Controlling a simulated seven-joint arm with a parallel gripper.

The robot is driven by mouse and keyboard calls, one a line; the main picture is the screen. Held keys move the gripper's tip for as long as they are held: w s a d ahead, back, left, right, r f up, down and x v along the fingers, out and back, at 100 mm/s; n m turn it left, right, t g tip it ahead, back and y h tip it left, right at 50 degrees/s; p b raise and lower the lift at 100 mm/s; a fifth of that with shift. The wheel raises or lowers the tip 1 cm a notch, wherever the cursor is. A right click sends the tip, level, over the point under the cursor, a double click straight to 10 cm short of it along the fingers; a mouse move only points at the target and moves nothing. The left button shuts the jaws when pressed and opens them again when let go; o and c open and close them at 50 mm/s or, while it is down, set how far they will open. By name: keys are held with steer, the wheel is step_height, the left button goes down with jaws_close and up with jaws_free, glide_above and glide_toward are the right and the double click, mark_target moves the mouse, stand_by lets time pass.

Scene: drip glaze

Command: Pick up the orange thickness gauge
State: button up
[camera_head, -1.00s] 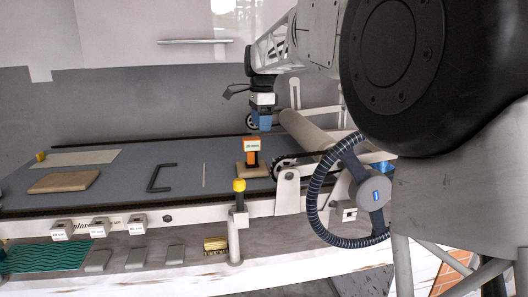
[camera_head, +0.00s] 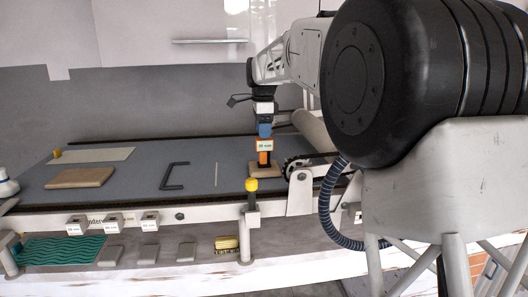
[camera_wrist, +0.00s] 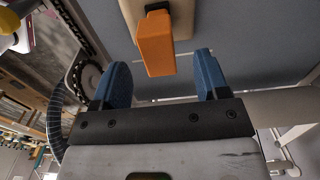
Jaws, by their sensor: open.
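The orange thickness gauge (camera_head: 264,146) stands upright on a small tan block (camera_head: 262,169) at the right part of the grey bed, with a white label on its front. In the wrist view the gauge's orange top (camera_wrist: 165,42) shows ahead of and between the two blue fingers. My gripper (camera_head: 264,131) is just above the gauge, pointing down. In the wrist view my gripper (camera_wrist: 160,78) is open and empty, with the gauge between the line of its fingertips. I cannot tell whether a finger touches it.
A tan board (camera_head: 80,178), a black bracket (camera_head: 173,176) and a thin strip (camera_head: 216,174) lie on the bed to the left. A yellow-capped post (camera_head: 251,185) stands in front of the gauge. A roller (camera_head: 311,131) and a toothed wheel (camera_head: 297,169) are close on the right.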

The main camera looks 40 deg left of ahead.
mark_target(264, 146)
steer(key=shift+f, duration=0.6)
steer(key=shift+d+f, duration=0.2)
steer(key=shift+f, duration=2.45)
steer(key=c, duration=1.1)
steer(key=shift+r, duration=0.1)
steer(key=shift+r, duration=4.95)
